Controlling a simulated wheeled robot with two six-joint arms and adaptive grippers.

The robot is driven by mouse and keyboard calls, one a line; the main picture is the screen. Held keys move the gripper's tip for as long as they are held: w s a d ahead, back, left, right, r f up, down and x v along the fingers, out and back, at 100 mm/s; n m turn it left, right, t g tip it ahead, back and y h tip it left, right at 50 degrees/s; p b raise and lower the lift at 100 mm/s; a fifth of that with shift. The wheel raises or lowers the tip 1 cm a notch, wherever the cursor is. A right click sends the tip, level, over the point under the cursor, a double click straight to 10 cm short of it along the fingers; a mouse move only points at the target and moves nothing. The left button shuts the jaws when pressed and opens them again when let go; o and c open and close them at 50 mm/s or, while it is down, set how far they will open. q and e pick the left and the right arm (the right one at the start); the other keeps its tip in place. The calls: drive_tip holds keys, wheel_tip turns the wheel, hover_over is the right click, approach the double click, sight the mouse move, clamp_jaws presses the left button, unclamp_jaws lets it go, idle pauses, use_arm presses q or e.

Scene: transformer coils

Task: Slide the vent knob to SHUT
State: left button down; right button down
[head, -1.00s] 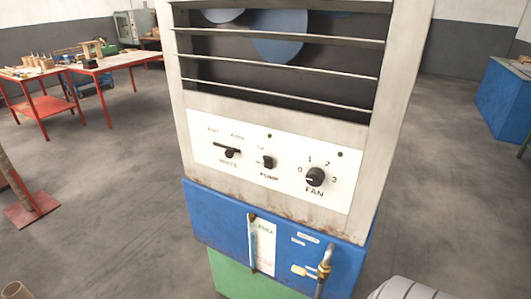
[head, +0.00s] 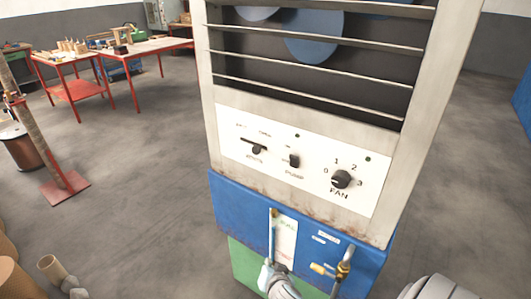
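The vent knob (head: 257,149) is a small black slider on the white control panel (head: 225,150) of the tall cooler. It stands towards the right end of its dark slot, in the head view. Small labels sit above both ends of the slot, too blurred to read surely. Pale grey rounded parts, seemingly of my arm, show at the bottom edge in front of the green base. I cannot make out the fingers of either gripper, and nothing touches the knob.
A black pump switch (head: 294,160) and a round fan dial (head: 341,179) sit right of the slider. Two pipes stick out below on the blue box (head: 232,205). Red worktables (head: 75,62) stand back left.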

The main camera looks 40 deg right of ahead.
sight(258, 149)
drive_tip(key=d+r+m+t+h, duration=0.2)
drive_tip(key=r+m, duration=0.4)
drive_tip(key=r, duration=0.9)
drive_tip(key=w+d+r+m+t+h+p, duration=0.1)
drive_tip(key=r+m, duration=0.5)
drive_tip(key=r, duration=1)
drive_tip(key=d+t+h, duration=0.1)
drive_tip(key=h, duration=0.1)
drive_tip(key=shift+w+m+h, duration=0.15)
drive_tip(key=shift+m+h, duration=0.25)
drive_tip(key=shift+w+d, duration=0.1)
drive_tip(key=p+x, duration=0.1)
drive_tip(key=x, duration=0.9)
drive_tip(key=w, duration=0.2)
drive_tip(key=shift+w+a+f+p, duration=0.2)
drive_tip(key=shift+w+p, duration=0.1)
drive_tip(key=shift+w, duration=0.05)
drive_tip(key=shift+w+a+f, duration=0.1)
drive_tip(key=shift+w+a, duration=0.1)
drive_tip(key=shift+w, duration=0.4)
